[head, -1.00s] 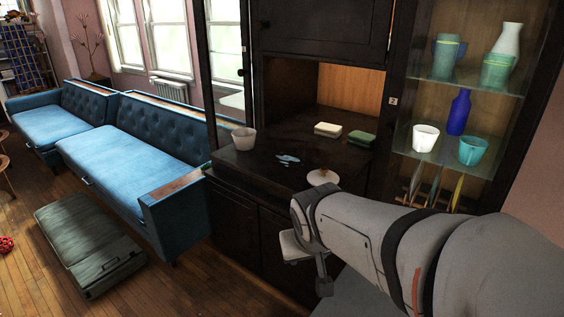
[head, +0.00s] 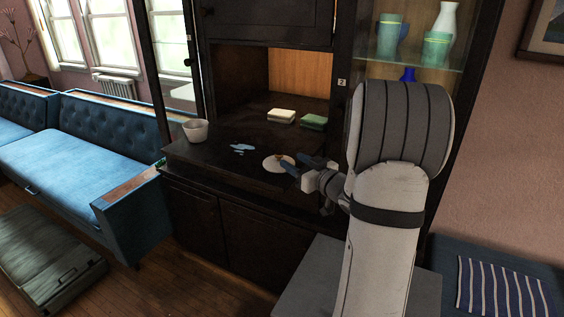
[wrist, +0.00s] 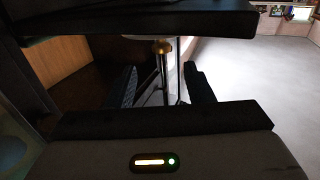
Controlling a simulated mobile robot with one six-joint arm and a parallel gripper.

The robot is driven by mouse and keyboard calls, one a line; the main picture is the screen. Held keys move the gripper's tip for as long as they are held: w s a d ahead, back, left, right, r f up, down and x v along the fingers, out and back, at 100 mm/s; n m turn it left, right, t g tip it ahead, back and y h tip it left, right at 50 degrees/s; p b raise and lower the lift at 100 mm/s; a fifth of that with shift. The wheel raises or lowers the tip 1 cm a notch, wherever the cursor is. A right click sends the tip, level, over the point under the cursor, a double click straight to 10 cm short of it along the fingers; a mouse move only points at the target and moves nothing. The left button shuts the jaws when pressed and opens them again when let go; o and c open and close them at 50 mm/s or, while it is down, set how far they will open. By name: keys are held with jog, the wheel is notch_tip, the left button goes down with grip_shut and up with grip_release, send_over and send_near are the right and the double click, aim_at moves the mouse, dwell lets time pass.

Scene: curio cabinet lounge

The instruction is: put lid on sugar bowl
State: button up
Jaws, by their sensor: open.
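The lid (head: 272,163) is a pale round disc with a small brown-gold knob, lying on the dark cabinet counter in the head view. The likely sugar bowl, a white open bowl (head: 195,132), stands at the counter's left end, apart from the lid. My gripper (head: 296,164) is open, with its dark blue fingers reaching in from the right at the lid's right side. In the wrist view the gold knob (wrist: 161,47) shows ahead between the two open fingers (wrist: 163,80). Whether either finger touches it I cannot tell. My arm hides part of the cabinet's right side.
Glass shelves with vases (head: 437,46) stand at right. A blue sofa (head: 75,150) is at left.

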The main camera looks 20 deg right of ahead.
aim_at(282, 155)
jog(key=p+x, duration=0.1)
jog(key=x, duration=0.6)
jog(key=shift+w+a+f+p, duration=0.15)
jog(key=shift+w+a+p, duration=0.05)
jog(key=shift+w+p, duration=0.15)
jog(key=shift+s, duration=0.1)
jog(key=shift+c, duration=0.5)
grip_shut()
